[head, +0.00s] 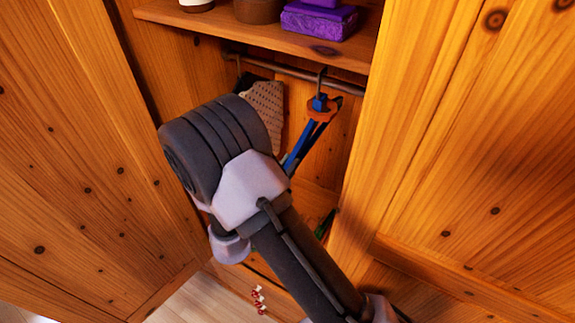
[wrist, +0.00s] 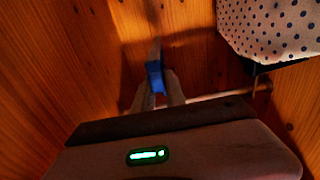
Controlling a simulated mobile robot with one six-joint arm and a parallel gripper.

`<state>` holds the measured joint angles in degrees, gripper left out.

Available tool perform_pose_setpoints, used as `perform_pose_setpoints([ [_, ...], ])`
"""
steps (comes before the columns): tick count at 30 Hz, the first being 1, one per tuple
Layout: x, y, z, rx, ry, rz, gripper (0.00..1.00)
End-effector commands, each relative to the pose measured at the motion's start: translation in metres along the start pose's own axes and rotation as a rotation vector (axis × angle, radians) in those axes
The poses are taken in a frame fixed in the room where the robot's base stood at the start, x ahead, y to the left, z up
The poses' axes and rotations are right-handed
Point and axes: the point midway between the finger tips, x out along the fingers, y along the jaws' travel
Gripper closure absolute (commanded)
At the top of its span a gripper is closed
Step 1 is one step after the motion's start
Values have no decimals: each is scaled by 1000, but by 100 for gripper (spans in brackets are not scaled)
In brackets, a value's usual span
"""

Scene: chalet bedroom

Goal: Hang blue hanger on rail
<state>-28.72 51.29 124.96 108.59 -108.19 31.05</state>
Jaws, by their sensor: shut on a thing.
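The blue hanger (head: 298,148) is in the open wardrobe in the head view, tilted, with its blue neck just below the rail (head: 300,75). Its hook (head: 321,82) reaches up to the rail and overlaps it; I cannot tell whether it bears on it. An orange piece shows around the neck; what it belongs to is unclear. In the wrist view my gripper (wrist: 158,86) is shut on the blue neck (wrist: 155,72) of the hanger, with a pale finger on each side. My arm hides the hanger's lower part in the head view.
A dotted cloth item (head: 265,103) hangs left of the hanger; it also shows in the wrist view (wrist: 268,28). A shelf (head: 220,28) with a purple box (head: 318,20) and other items lies above the rail. Wooden panels flank the opening. A small red-and-white object (head: 259,299) is low down.

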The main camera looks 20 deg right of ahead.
Motion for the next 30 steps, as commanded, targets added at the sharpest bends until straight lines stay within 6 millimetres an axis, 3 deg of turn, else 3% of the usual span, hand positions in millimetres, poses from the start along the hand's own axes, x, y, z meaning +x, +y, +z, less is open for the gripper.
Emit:
perform_pose_setpoints([
  [8, 0, 0, 0, 0, 0, 0, 100],
  [9, 0, 0, 0, 0, 0, 0, 80],
  [12, 0, 0, 0, 0, 0, 0, 60],
  [13, 0, 0, 0, 0, 0, 0, 59],
  [23, -5, -1, 1, 0, 0, -2, 59],
  [26, -21, -2, 2, -1, 0, -5, 59],
  [30, -59, -2, 2, 0, -1, -6, 59],
])
